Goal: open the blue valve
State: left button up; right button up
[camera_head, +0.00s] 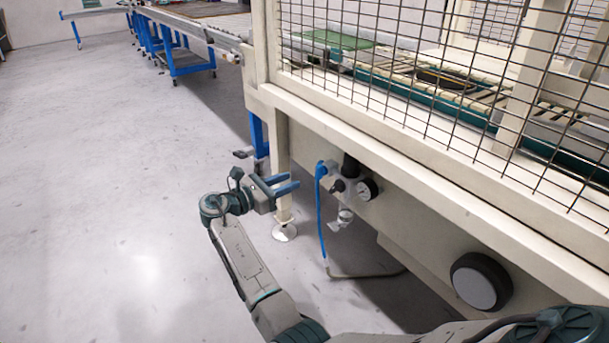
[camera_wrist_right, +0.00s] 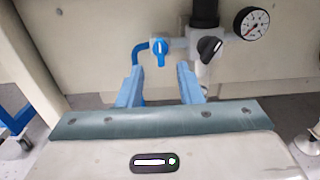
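The blue valve handle (camera_wrist_right: 159,50) sits on a grey fitting on the beige machine panel, roughly upright in the right wrist view. In the head view the blue valve area (camera_head: 322,168) is small, with the blue hose hanging beside it. My right gripper (camera_head: 289,183) is left of the valve in the head view, its fingers pointing toward it across a gap. In the right wrist view the two blue fingers of this gripper (camera_wrist_right: 160,80) are apart and empty, with the valve handle beyond them, between their tips. My left gripper is not in view.
A black knob (camera_wrist_right: 209,47) and a pressure gauge (camera_wrist_right: 251,23) are right of the valve. A blue hose (camera_head: 320,215) hangs below it. A machine leg (camera_head: 283,180) stands behind the gripper in the head view. Open floor (camera_head: 110,190) lies to the left.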

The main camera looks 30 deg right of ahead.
aim_at(316, 170)
jog(key=d, duration=0.3)
jog(key=d+b, duration=0.1)
jog(key=d, duration=0.1)
jog(key=d+b, duration=0.1)
jog(key=d, duration=0.2)
jog(key=shift+w+d+f, duration=0.1)
jog(key=shift+w+d, duration=0.2)
jog(key=shift+w, duration=0.05)
grip_shut()
